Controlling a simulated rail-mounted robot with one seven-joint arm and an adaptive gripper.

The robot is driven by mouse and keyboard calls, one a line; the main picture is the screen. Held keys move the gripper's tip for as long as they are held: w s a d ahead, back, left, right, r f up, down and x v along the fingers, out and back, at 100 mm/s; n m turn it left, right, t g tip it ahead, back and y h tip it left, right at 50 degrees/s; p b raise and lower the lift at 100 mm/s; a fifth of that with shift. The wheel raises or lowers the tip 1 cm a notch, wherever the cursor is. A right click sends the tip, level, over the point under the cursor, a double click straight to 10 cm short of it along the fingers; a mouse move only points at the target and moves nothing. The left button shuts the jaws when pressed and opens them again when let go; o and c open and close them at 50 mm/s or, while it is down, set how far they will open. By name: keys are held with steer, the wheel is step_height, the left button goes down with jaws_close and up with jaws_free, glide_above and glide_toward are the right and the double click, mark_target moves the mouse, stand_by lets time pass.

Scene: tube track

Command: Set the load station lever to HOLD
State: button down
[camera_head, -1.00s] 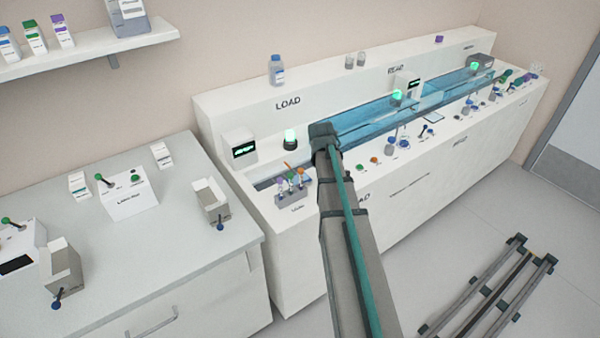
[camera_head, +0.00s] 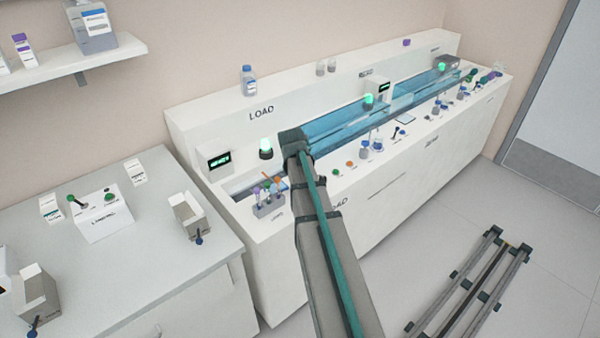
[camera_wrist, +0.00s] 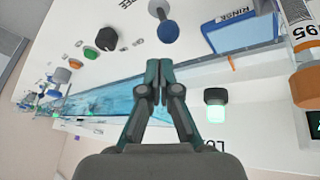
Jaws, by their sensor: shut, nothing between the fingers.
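The load station (camera_head: 262,110) is the near left end of the long white bench in the head view. In the wrist view a lever with a blue ball knob (camera_wrist: 168,32) stands just past my fingertips, its grey shaft running up to the top edge. Its setting cannot be read; the lettering by it is cut off. My gripper (camera_wrist: 158,68) is shut and empty, with a small gap in the picture between its tips and the knob. In the head view my arm hides the gripper and this lever.
A tube rack (camera_head: 268,208) stands at the load end, with a green lamp (camera_head: 266,148) and small display (camera_head: 215,160) behind. In the wrist view a blue basin marked RINSE (camera_wrist: 245,30), an orange-capped tube (camera_wrist: 305,85) and a dark knob (camera_wrist: 106,39) are near. A blue channel runs along the bench.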

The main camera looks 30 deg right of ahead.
steer(key=w, duration=0.1)
steer(key=w+d, duration=0.1)
steer(key=w+r, duration=0.1)
steer(key=w, duration=0.1)
steer(key=shift+d+p, duration=0.3)
steer(key=shift+p, duration=0.1)
steer(key=a+b+v, duration=0.1)
steer(key=v, duration=0.9)
steer(key=shift+s+f+b, duration=0.35)
steer(key=shift+f+b, duration=0.05)
steer(key=shift+a, duration=0.1)
